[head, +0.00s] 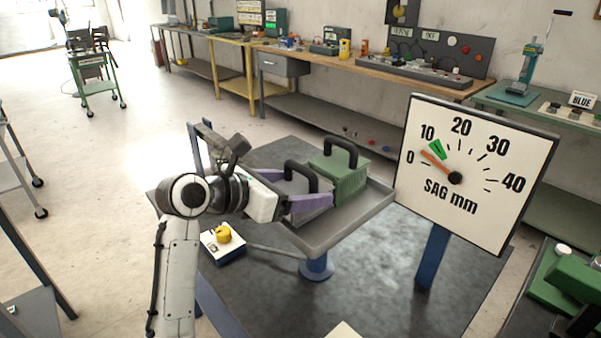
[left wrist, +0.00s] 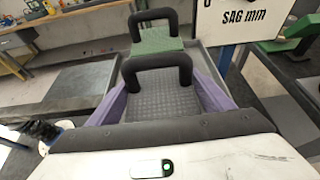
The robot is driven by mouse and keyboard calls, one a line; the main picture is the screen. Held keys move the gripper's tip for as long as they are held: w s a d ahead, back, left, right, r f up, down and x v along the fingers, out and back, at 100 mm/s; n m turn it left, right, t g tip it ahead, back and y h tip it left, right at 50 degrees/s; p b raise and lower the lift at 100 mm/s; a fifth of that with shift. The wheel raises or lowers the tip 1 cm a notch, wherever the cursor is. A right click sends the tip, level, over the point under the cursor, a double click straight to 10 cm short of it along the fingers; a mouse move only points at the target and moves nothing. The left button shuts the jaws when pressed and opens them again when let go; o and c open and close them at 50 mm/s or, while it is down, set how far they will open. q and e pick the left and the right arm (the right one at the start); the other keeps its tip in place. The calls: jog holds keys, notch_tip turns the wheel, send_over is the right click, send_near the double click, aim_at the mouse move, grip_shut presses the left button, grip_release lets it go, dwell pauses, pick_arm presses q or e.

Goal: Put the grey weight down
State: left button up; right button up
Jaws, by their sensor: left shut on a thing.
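My left gripper (head: 304,190), with purple fingers, is shut on the grey weight (left wrist: 160,97), one finger along each side. The weight is a checkered grey block with a black loop handle (head: 301,166); the near finger hides part of its body in the head view. It is at the left part of the grey tray (head: 345,226); I cannot tell whether it touches the tray floor. A green weight (head: 347,183) with a black handle sits on the tray just beyond; it also shows in the left wrist view (left wrist: 158,41). My right gripper is not in view.
A dial marked SAG mm (head: 476,173) stands right of the tray, its orange needle between 0 and 10, just below a green band. A blue post (head: 316,266) supports the tray. A small box with a yellow knob (head: 223,234) stands below.

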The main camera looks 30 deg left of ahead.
pick_arm(q)
jog(key=shift+f, duration=0.4)
jog(key=shift+f, duration=0.1)
jog(key=o, duration=1.9)
jog(key=shift+f, duration=0.2)
jog(key=shift+o, duration=0.2)
jog(key=shift+r, duration=0.15)
jog(key=v, duration=1.2)
